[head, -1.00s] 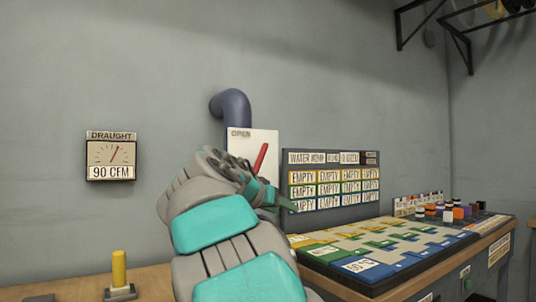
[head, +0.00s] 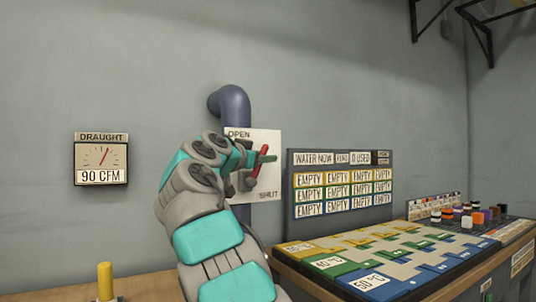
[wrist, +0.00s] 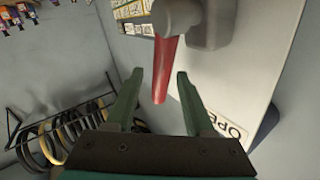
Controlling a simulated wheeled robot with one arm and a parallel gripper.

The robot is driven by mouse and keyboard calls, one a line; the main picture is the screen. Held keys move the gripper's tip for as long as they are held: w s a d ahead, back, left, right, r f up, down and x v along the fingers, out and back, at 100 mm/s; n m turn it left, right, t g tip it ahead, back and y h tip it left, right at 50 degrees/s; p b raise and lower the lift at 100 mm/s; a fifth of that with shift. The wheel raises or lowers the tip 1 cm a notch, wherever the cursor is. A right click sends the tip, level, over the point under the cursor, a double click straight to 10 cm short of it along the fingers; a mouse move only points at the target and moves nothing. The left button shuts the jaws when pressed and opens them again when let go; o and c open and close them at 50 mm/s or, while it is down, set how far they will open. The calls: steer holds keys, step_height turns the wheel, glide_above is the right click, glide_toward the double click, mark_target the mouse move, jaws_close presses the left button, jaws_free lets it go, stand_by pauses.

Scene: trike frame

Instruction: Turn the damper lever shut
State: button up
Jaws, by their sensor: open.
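The red damper lever (head: 259,168) is on a white plate (head: 268,140) on the wall, marked OPEN at the top and SHUT at the bottom. The lever points up, leaning a little right. In the wrist view the lever (wrist: 167,66) hangs from a grey hub (wrist: 182,17). My gripper (wrist: 156,76) is open, its two green fingers on either side of the lever's free end, with gaps visible on both sides. In the head view my gripper (head: 263,158) is at the lever's upper part; my wrist hides the plate's left side.
A draught gauge (head: 101,160) on the left wall reads 90 CFM. A blue pipe (head: 231,103) rises behind the plate. To the right are a board of EMPTY labels (head: 342,186) and a bench with coloured tiles (head: 400,250). A yellow peg (head: 105,281) stands lower left.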

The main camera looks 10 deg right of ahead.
steer(key=x, duration=0.3)
steer(key=shift+w+p, duration=0.15)
steer(key=shift+p, duration=0.25)
jaws_close()
stand_by(1.1)
